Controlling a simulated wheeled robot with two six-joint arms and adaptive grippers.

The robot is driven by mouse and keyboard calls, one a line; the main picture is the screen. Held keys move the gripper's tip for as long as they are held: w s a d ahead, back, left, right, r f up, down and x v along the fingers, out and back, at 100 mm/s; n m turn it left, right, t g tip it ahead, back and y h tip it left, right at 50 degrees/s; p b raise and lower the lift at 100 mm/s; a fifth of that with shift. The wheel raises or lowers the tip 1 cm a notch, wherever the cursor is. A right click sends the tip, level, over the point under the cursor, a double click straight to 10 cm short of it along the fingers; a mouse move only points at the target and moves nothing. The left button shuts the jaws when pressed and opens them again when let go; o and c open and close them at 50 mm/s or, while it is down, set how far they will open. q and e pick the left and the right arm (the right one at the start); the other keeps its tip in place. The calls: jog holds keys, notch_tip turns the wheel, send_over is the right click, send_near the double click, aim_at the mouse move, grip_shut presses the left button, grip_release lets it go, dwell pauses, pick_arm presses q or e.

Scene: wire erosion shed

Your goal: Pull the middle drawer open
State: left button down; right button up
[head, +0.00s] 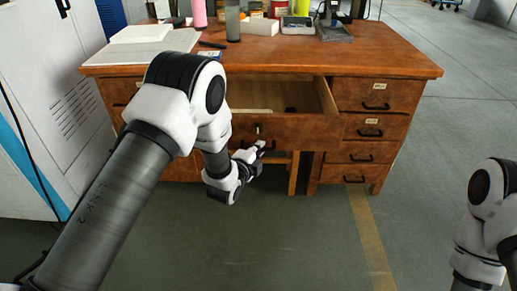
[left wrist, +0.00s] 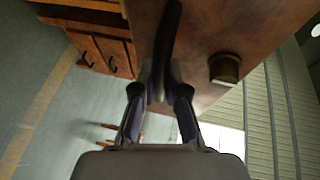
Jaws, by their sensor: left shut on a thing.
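The wooden desk (head: 400,62) stands ahead, and its wide middle drawer (head: 308,131) is pulled out, so its pale inside shows from above. A light flat item and a small dark item lie inside it. My left gripper (head: 258,149) is at the drawer's front, below a small metal lock (head: 257,127). In the left wrist view, the fingers of my left gripper (left wrist: 160,88) are shut on the dark curved handle (left wrist: 168,38) of the drawer front (left wrist: 200,35). The lock (left wrist: 225,68) shows beside it. My right arm is at the right edge, its gripper out of view.
Several small drawers (head: 376,105) on the right side of the desk are shut. A book (head: 150,34), bottles (head: 232,20) and boxes stand on the desktop. A grey cabinet (head: 60,85) stands close at the left. The floor in front is clear.

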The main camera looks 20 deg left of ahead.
dwell(0.3)
pick_arm(q)
jog(key=c, duration=1.2)
grip_release()
jog(key=shift+s, duration=0.1)
jog(key=v, duration=1.2)
jog(key=shift+f, duration=0.1)
